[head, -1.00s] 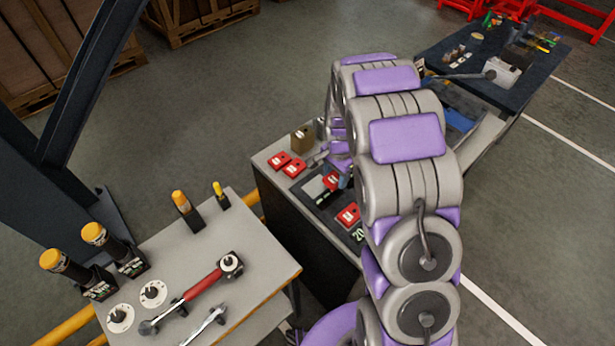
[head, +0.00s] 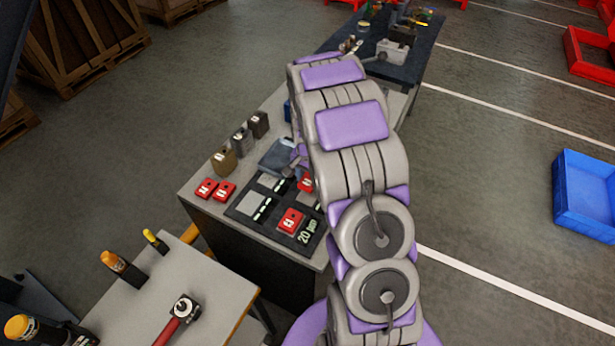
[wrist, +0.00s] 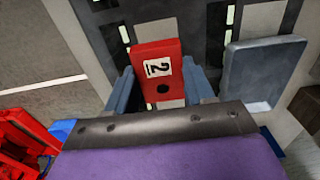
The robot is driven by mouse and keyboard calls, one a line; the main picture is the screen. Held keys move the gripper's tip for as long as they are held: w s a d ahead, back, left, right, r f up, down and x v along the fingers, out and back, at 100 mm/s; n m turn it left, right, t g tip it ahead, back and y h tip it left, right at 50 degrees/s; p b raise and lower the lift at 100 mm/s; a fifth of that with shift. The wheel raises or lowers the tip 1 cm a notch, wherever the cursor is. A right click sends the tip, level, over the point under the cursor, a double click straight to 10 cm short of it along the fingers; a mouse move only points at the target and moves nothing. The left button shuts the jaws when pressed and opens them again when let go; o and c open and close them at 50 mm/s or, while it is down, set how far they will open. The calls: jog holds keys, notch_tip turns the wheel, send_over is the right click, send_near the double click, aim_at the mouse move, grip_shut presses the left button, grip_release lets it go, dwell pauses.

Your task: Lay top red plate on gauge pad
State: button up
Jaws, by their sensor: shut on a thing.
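My gripper (wrist: 162,74) is shut on a red plate (wrist: 156,62) marked 2 with a dark hole, seen between its two blue-grey fingers in the wrist view. In the head view part of a red plate (head: 306,184) shows beside my arm, which hides most of it and the gripper. Another red plate (head: 291,221) lies on the black mat (head: 240,213) with pale squares and "20 µm" print. I cannot tell which surface is the gauge pad.
Two red plates (head: 215,189) lie left of the mat, near several upright blocks (head: 240,142). A side table (head: 190,285) with tools stands in front. A dark table (head: 400,60) with equipment stands behind. A blue crate (head: 585,195) is on the floor at right.

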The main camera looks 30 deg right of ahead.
aim_at(309, 195)
jog(key=shift+r, duration=0.1)
jog(key=shift+f, duration=2.35)
jog(key=shift+r, duration=0.1)
jog(key=shift+f, duration=0.25)
jog(key=shift+f, duration=0.35)
jog(key=shift+s+f, duration=0.1)
jog(key=o, duration=1.5)
